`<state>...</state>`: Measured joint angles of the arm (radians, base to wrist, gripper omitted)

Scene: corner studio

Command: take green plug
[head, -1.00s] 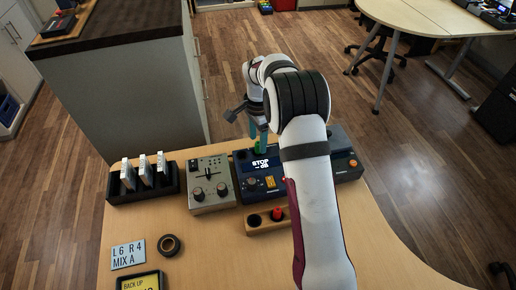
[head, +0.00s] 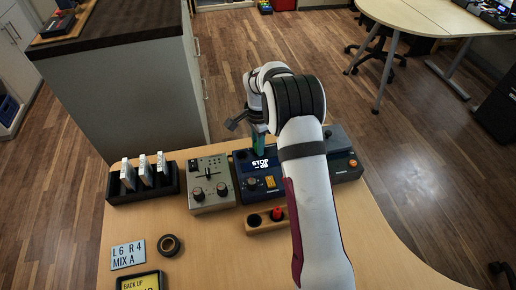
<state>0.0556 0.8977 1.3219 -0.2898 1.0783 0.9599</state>
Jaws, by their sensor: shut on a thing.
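My gripper (head: 259,149) points down over the back of a dark blue device (head: 246,194) whose display reads STOP. It is shut on the green plug (head: 259,142), which is mostly hidden between the fingers. I cannot tell whether the plug's lower end is clear of the device. A wooden block (head: 258,230) in front of the device has an empty dark hole on its left and a red plug (head: 278,213) on its right.
A grey mixer (head: 208,174) with knobs stands left of the device. Further left is a black rack (head: 117,195) with several white cartridges. A tape roll (head: 169,245), an L6 R4 MIX A card (head: 128,253) and a yellow sign (head: 140,283) lie at front left.

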